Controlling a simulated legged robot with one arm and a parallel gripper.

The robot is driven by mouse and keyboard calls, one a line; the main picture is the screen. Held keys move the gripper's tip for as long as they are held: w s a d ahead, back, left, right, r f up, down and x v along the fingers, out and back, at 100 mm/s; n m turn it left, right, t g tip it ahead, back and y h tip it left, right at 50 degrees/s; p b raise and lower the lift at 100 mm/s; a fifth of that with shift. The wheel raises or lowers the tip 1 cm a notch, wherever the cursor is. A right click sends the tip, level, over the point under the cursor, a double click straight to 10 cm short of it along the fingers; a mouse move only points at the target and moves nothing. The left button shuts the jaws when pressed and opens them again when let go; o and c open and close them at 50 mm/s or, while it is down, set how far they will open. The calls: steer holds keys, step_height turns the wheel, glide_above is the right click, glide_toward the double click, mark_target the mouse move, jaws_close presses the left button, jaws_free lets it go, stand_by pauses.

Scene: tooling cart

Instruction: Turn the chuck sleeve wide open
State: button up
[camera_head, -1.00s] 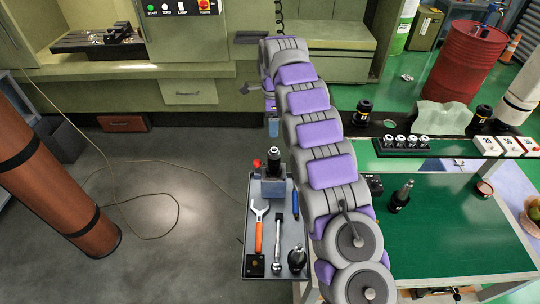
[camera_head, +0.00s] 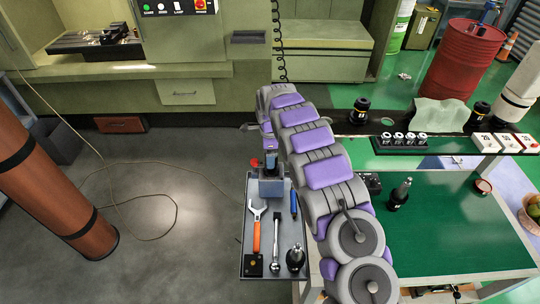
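A dark chuck (camera_head: 271,165) stands upright in a grey block fixture (camera_head: 271,187) at the back of the tool tray, with a small red part (camera_head: 255,163) at its left. My gripper (camera_head: 270,146) is right at the top of the chuck, coming from above and behind. The chuck's silver tip is hidden by my gripper. The fingers are small and partly covered by my arm, so I cannot tell whether they are open, shut or touching the sleeve. How far the sleeve is turned is too small to see.
The grey tray (camera_head: 246,225) also holds an orange-handled wrench (camera_head: 257,230), a silver ratchet (camera_head: 276,240), a blue-handled tool (camera_head: 294,203) and a black holder (camera_head: 295,258). A green-topped bench (camera_head: 450,225) stands to the right.

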steer(key=shift+f, duration=0.3)
steer(key=shift+c, duration=0.3)
steer(key=c, duration=0.9)
